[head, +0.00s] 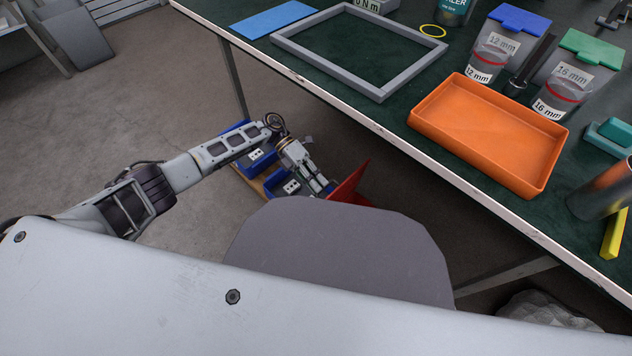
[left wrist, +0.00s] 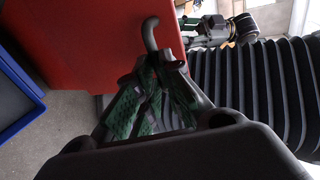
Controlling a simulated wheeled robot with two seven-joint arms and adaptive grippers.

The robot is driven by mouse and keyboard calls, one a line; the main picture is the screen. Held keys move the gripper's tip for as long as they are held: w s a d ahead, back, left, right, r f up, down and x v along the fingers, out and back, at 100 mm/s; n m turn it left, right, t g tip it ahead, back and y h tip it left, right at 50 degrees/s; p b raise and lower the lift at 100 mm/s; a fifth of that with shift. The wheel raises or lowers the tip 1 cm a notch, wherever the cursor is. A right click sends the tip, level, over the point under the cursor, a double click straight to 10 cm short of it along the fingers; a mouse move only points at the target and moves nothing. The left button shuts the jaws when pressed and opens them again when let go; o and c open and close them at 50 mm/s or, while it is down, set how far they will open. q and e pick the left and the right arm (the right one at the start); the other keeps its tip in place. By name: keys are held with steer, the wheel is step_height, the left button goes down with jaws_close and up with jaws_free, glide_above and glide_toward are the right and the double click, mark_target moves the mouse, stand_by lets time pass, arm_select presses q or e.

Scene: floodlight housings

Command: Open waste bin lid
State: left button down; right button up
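A red panel, seemingly the waste bin lid (head: 350,184), stands tilted beside my left gripper (head: 322,188), under the table's edge. In the left wrist view the red lid (left wrist: 95,40) fills the upper left, with a grey hooked handle (left wrist: 149,30) at its right edge. My left gripper (left wrist: 154,62) has its green-padded fingers drawn together at the tips around the handle's lower end. The bin's body is hidden behind my own body in the head view. A dark mechanism with green parts, possibly my right gripper (left wrist: 222,32), shows small in the left wrist view; its fingers are unclear.
Blue bins (head: 291,187) with small white-faced parts sit left of the lid. The table (head: 400,125) overhangs at the right, carrying an orange tray (head: 490,130) and a grey frame (head: 375,92). Open floor (head: 130,115) lies left. My ribbed column (left wrist: 265,90) is close to the left gripper.

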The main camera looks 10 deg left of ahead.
arm_select(q)
steer(key=c, duration=1.5)
jaws_free()
step_height(320, 180, down, 2)
steer(key=shift+s+a+f, duration=0.1)
steer(key=shift+a, duration=0.05)
steer(key=shift+r, duration=0.2)
steer(key=v, duration=1.2)
steer(key=shift+r, duration=0.3)
